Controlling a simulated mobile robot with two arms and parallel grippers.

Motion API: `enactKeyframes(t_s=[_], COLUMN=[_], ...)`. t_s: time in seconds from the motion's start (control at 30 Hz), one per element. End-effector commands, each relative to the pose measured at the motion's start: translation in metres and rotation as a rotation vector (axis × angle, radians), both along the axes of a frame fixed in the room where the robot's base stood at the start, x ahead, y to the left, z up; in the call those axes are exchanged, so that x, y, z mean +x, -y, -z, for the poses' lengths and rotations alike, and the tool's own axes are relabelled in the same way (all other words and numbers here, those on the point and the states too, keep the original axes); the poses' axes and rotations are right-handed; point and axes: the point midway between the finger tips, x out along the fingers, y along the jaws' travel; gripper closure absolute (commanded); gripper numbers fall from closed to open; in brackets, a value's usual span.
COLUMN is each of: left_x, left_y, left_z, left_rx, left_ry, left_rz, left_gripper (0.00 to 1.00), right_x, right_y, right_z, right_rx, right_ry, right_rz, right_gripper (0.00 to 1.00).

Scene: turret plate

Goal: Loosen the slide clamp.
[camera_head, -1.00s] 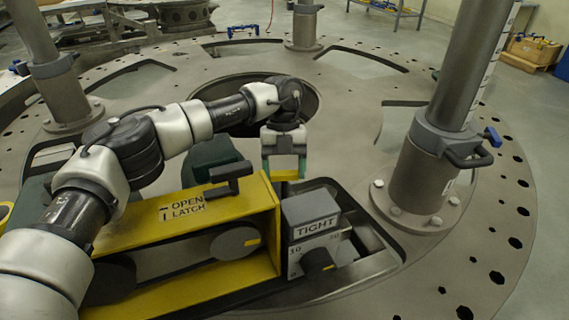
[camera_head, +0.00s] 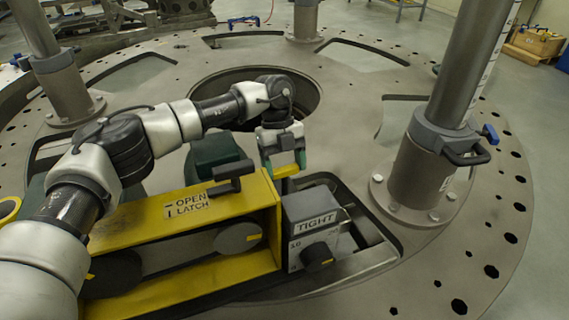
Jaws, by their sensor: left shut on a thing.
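A yellow housing (camera_head: 180,223) with an OPEN LATCH label and a dark handle on top stands on the round metal plate. At its right end is a grey block (camera_head: 311,207) marked TIGHT, with a scale and a dark knob (camera_head: 317,257) on its front. My left gripper (camera_head: 285,168) is just behind the block, pointing down. Its green fingers are shut on a yellow bar (camera_head: 287,171) on a dark stem. I cannot tell for sure whether this bar is the slide clamp's lever. My right gripper is out of view.
A slot in the plate (camera_head: 400,250) opens right of the block. A thick grey post (camera_head: 425,165) with a clamp collar and blue knob (camera_head: 490,134) stands at right. Another post (camera_head: 57,70) stands at left. A large round hole lies behind my gripper.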

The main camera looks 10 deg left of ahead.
Motion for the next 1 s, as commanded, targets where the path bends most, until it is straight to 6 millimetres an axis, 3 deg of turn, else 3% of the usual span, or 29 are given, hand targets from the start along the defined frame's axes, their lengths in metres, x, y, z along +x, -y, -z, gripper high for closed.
enactKeyframes(t_s=[0.1,0.13,0.3,0.67,1.0], left_x=[0.002,0.002,0.001,0.003,0.024], left_y=[-0.001,-0.001,-0.001,-0.002,-0.016], left_z=[-0.003,-0.003,-0.002,-0.007,-0.065], left_rx=[-0.001,-0.001,-0.001,0.0,-0.001], left_ry=[0.005,0.005,0.003,0.002,0.005], left_rz=[-0.007,-0.007,-0.004,-0.003,-0.005], left_gripper=[0.53,0.28,0.04,0.04,0.04], right_x=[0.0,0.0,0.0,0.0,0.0], right_y=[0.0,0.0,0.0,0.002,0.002], right_z=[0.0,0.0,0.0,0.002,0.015], right_rx=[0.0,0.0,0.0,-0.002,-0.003], right_ry=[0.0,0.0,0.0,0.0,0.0], right_rz=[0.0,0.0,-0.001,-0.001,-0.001], right_gripper=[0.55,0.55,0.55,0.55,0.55])
